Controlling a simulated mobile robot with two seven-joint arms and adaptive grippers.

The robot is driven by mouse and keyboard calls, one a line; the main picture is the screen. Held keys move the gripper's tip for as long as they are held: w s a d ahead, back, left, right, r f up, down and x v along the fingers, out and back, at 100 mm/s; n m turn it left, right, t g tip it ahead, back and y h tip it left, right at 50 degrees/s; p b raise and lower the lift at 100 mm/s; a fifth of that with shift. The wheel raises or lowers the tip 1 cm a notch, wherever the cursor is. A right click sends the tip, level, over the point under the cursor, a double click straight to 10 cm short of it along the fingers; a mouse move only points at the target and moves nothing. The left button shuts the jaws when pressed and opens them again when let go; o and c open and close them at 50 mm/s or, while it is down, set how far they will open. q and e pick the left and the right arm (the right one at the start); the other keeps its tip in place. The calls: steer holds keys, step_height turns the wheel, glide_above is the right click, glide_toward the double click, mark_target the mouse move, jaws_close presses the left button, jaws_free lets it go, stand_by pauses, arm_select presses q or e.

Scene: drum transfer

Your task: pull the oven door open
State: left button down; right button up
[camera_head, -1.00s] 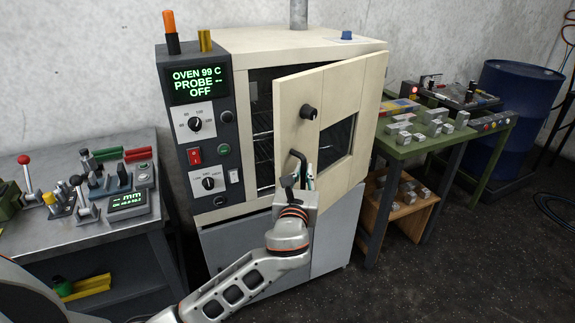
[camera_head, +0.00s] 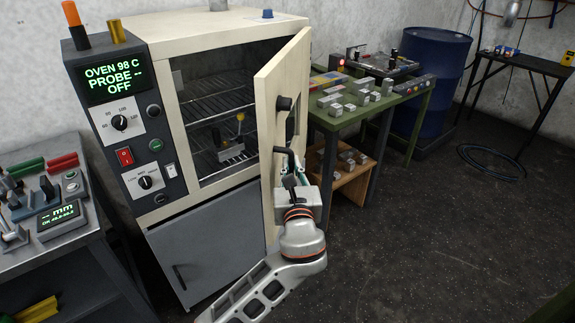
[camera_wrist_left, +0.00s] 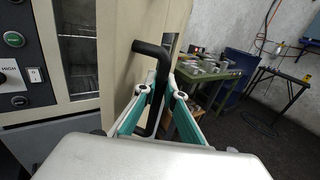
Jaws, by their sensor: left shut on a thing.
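The oven (camera_head: 200,23) is a cream cabinet with a dark control panel whose display reads "OVEN 98 C PROBE -- OFF". Its door (camera_head: 268,120) is hinged on the right and stands wide open, showing wire racks (camera_head: 215,103) inside. A small metal object with a yellow knob (camera_head: 230,146) is in the oven. My left gripper (camera_head: 290,172) is shut on the black door handle (camera_head: 287,154). In the left wrist view the handle (camera_wrist_left: 157,95) stands between the two teal-padded fingers (camera_wrist_left: 156,95). My right gripper is not in view.
A grey bench (camera_head: 72,240) with levers and gauges stands at the left. A green table (camera_head: 345,125) with metal blocks is right of the oven, close behind the door. A blue drum (camera_head: 430,75) stands farther back. The dark floor (camera_head: 430,230) at the front right is clear.

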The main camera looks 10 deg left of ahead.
arm_select(q)
steer(key=c, duration=2.1)
jaws_free()
steer(key=v, duration=0.7)
steer(key=shift+s, duration=0.3)
